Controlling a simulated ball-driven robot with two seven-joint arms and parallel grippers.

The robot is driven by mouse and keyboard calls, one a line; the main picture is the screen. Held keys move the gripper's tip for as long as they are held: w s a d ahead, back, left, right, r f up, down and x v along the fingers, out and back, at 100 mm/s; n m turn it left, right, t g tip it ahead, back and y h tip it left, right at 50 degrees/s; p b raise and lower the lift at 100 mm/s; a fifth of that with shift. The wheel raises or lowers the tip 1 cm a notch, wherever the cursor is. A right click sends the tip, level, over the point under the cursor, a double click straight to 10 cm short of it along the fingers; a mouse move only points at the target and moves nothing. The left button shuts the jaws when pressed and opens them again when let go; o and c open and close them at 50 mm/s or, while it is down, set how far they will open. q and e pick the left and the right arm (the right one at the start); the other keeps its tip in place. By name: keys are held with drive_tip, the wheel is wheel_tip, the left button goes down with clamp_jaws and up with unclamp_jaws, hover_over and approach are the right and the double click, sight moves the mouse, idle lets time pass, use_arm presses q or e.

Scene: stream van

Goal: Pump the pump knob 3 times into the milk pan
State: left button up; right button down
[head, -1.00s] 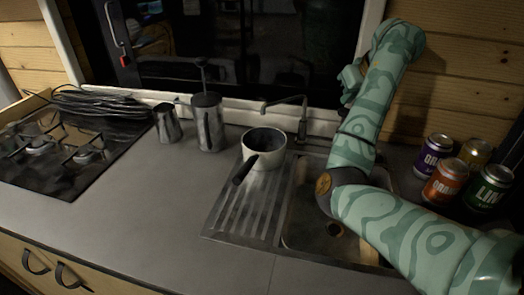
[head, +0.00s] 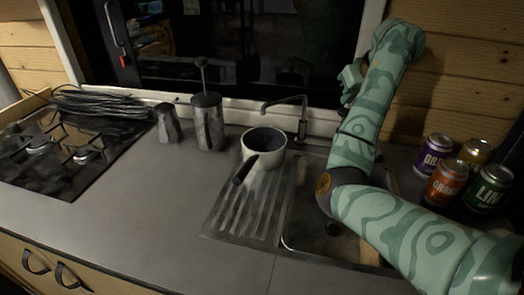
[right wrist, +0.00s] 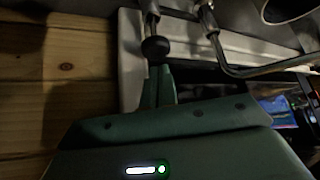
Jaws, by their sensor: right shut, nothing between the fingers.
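The cream milk pan (head: 263,148) stands on the ribbed drainer left of the sink, its dark handle towards the front left. The tap (head: 284,101) stands behind it, its spout bent left towards the pan. In the right wrist view, the black ball pump knob (right wrist: 156,47) sits on a metal stem at my finger ends, and the pan's rim (right wrist: 290,12) shows at the top right. My right gripper (head: 348,88) is shut and empty, close at the knob; I cannot tell whether they touch. The knob is hidden in the head view. My left gripper is out of view.
A French press (head: 208,122) and a metal jug (head: 167,123) stand left of the pan. A gas hob (head: 62,156) and coiled cable (head: 102,103) lie further left. Several cans (head: 444,183) stand right of the sink. The front left counter (head: 150,215) is clear.

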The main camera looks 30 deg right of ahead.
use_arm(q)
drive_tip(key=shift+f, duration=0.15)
use_arm(e)
drive_tip(key=shift+f, duration=0.2)
